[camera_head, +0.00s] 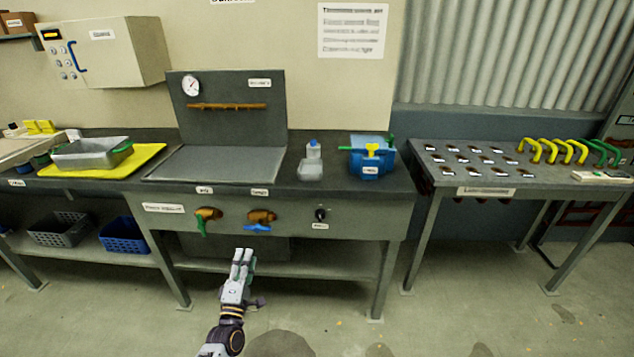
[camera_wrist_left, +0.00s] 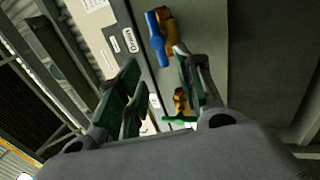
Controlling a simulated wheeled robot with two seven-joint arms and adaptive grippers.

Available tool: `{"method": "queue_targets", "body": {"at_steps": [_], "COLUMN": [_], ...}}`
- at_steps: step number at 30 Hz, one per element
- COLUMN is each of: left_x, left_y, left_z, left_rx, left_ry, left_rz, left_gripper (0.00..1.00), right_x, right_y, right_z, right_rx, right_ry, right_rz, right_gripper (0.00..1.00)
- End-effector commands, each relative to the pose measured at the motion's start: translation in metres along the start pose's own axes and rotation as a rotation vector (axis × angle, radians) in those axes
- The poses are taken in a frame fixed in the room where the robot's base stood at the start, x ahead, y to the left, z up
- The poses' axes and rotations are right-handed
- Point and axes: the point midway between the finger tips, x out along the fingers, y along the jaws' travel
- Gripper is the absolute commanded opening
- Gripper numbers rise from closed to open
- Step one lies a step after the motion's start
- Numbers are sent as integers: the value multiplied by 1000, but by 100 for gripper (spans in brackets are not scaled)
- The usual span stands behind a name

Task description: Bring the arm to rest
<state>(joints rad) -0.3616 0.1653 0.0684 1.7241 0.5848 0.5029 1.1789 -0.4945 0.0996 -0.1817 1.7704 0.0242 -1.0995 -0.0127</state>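My left gripper (camera_head: 243,258) is in front of the bench's front panel, below the two valves and apart from them. The left wrist view shows its green-padded fingers (camera_wrist_left: 157,68) spread with nothing between them. A valve with a green handle (camera_head: 203,220) and a valve with a blue handle (camera_head: 260,220) sit on the panel. In the left wrist view, the blue handle (camera_wrist_left: 155,38) lies past the fingertips and the green handle (camera_wrist_left: 178,119) shows in the background between the fingers. My right gripper is not in view.
The grey bench (camera_head: 365,220) carries a yellow tray (camera_head: 65,170) with a metal pan (camera_head: 90,153), a bottle (camera_head: 313,149) and a blue container (camera_head: 370,160). A side table (camera_head: 480,180) stands right. Blue (camera_head: 125,235) and grey crates are on the lower shelf. The floor in front is clear.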

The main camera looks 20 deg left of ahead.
Motion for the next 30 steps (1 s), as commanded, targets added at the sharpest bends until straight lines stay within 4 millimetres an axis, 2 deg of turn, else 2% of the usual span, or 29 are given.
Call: {"method": "queue_targets", "body": {"at_steps": [5, 11, 20, 30], "left_x": [0, 0, -8, -37], "left_y": [0, -5, -55, -114], "left_z": [0, 2, 24, 48], "left_rx": [17, 116, 413, 744], "left_ry": [0, -11, -163, -419], "left_rz": [0, -23, -225, -437], "left_gripper": [36, 36, 36, 36], "right_x": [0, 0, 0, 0], "right_y": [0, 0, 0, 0], "right_z": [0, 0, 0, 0], "right_rx": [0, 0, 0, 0], "right_ry": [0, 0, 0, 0], "right_rz": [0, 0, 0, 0], "right_gripper": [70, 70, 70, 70]}}
